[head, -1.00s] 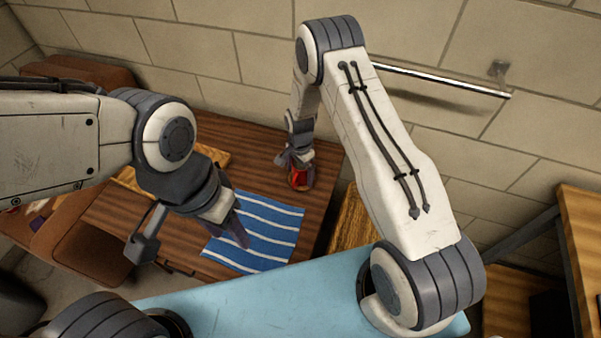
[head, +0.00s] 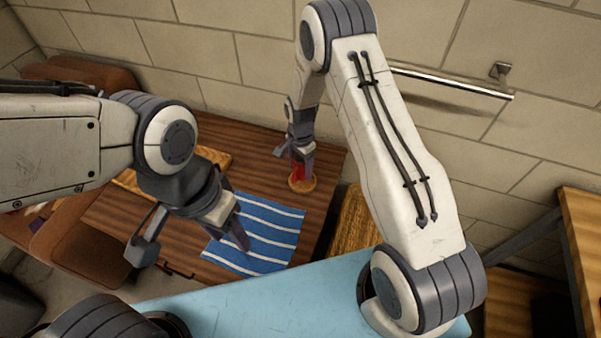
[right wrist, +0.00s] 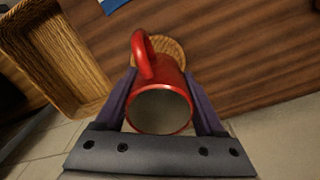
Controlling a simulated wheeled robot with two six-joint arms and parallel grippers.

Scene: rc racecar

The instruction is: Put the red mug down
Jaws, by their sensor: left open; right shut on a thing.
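The red mug (head: 297,172) is between the fingers of my right gripper (head: 302,154) at the right side of the wooden table. The mug also shows in the right wrist view (right wrist: 160,108), its open rim facing the camera and its handle toward the top. My right gripper (right wrist: 163,100) is shut on it, one purple finger on each side. A round woven coaster (head: 303,186) shows just below the mug; whether they touch is unclear. My left gripper (head: 242,236) is open and seems empty, over the striped cloth.
The blue-and-white striped cloth (head: 268,232) lies left of the coaster. A wooden board (head: 212,157) lies farther left. A woven tray (head: 352,228) stands right of the table; it also shows in the right wrist view (right wrist: 70,62). A metal rail (head: 450,83) runs along the wall.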

